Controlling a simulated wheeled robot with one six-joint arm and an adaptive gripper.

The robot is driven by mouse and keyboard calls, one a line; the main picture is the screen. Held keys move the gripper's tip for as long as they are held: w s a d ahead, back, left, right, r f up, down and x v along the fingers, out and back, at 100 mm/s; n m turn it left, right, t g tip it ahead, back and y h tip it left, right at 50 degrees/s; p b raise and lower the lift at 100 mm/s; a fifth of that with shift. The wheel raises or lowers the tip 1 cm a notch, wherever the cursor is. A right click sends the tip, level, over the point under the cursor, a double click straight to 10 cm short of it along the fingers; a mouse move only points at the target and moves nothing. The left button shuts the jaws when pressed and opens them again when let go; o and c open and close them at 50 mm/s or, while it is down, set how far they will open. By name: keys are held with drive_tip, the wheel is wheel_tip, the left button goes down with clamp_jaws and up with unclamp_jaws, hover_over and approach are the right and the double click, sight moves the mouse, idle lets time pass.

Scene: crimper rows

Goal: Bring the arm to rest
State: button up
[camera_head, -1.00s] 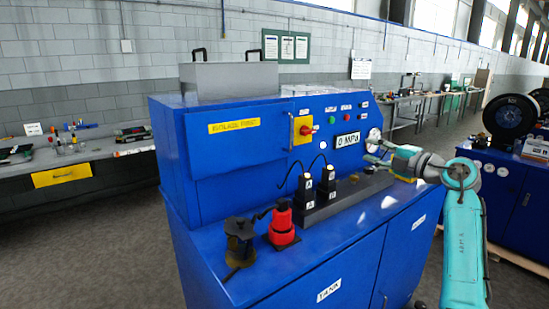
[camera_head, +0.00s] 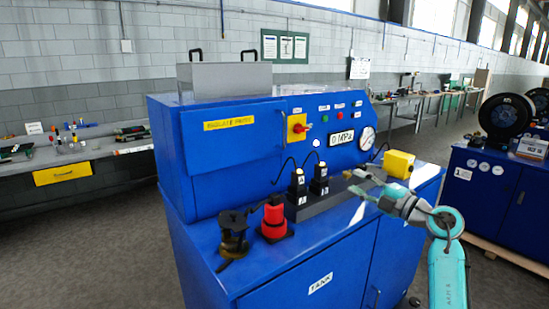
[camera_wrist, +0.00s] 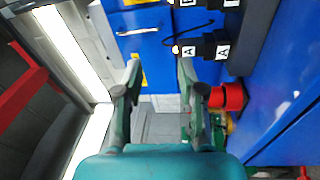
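My gripper (camera_head: 358,183) is over the right part of the blue bench, in front of the yellow block (camera_head: 400,164). In the wrist view my gripper (camera_wrist: 158,66) has its two fingers apart with nothing between them. My teal arm reaches in from the lower right of the head view. I cannot tell from the head view whether the fingers touch anything.
The blue bench (camera_head: 345,262) carries a grey block (camera_head: 338,197) with two black modules marked A and B, a red cylinder (camera_head: 274,217) and a dark fitting (camera_head: 233,234). A round gauge (camera_head: 367,138) is on its panel. Another blue cabinet (camera_head: 503,197) stands at right.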

drive_tip(key=s+a+f+m+t+h, duration=0.1)
drive_tip(key=s+a+f+m+t, duration=0.3)
drive_tip(key=s+f, duration=0.85)
drive_tip(key=s+a+f+m+t, duration=0.2)
drive_tip(key=s+a+f+m, duration=0.25)
drive_tip(key=s+f, duration=0.8)
drive_tip(key=s+d+f+m+g+h, duration=0.1)
drive_tip(key=s+m+h, duration=0.3)
drive_tip(key=s, duration=1)
drive_tip(key=s+d+f+m+g+h, duration=0.1)
drive_tip(key=s+f+m+g+h, duration=0.2)
drive_tip(key=s+m, duration=0.4)
drive_tip(key=s+d+f+m+g+h, duration=0.1)
drive_tip(key=s+m+h, duration=0.3)
drive_tip(key=s, duration=1.6)
drive_tip(key=shift+s+d+f+m+g+h, duration=0.3)
drive_tip(key=shift+d+f+m+g+h, duration=0.1)
drive_tip(key=shift+f+m, duration=0.3)
drive_tip(key=shift+r, duration=0.1)
